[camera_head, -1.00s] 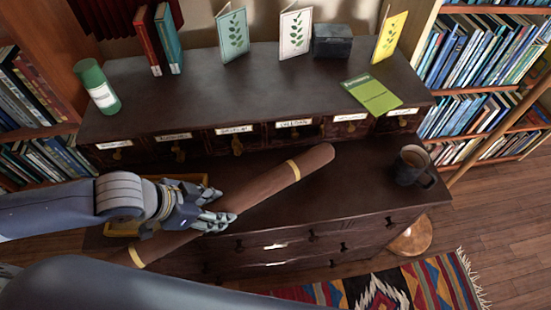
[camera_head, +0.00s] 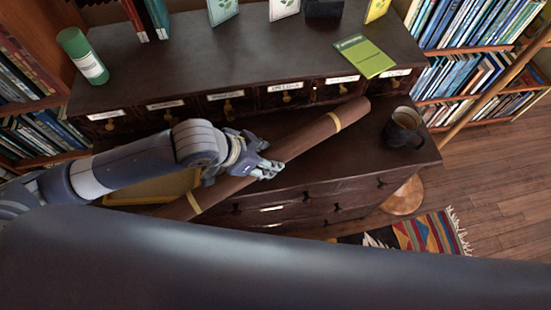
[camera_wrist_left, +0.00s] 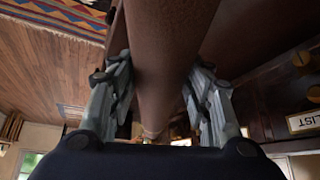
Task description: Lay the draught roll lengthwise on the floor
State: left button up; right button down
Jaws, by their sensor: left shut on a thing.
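The draught roll (camera_head: 305,138) is a long brown cylinder with a yellow band near each end. It slants across the front of the dark cabinet in the head view, its right end higher in the picture. My left gripper (camera_head: 268,172) is shut on it near its middle. In the left wrist view the roll (camera_wrist_left: 165,50) runs between the two fingers of the gripper (camera_wrist_left: 160,105). The wooden floor (camera_head: 485,205) shows at the right. My right gripper is not in view. A large dark arm link of mine hides the bottom of the head view.
A dark mug (camera_head: 404,128) stands on the cabinet's lower ledge, close to the roll's right end. A yellow tray (camera_head: 150,188) lies behind my left arm. A patterned rug (camera_head: 430,233) and a round wooden stool (camera_head: 403,197) are on the floor. Bookshelves flank the cabinet.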

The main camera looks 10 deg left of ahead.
aim_at(274, 154)
pick_arm(q)
jog(key=d, duration=0.1)
jog(key=w+d, duration=0.1)
jog(key=shift+w+d, duration=0.25)
jog(key=shift+d, duration=0.1)
jog(key=shift+f, duration=1.8)
jog(key=o, duration=1.5)
jog(key=shift+s+f, duration=0.1)
jog(key=shift+f, duration=0.1)
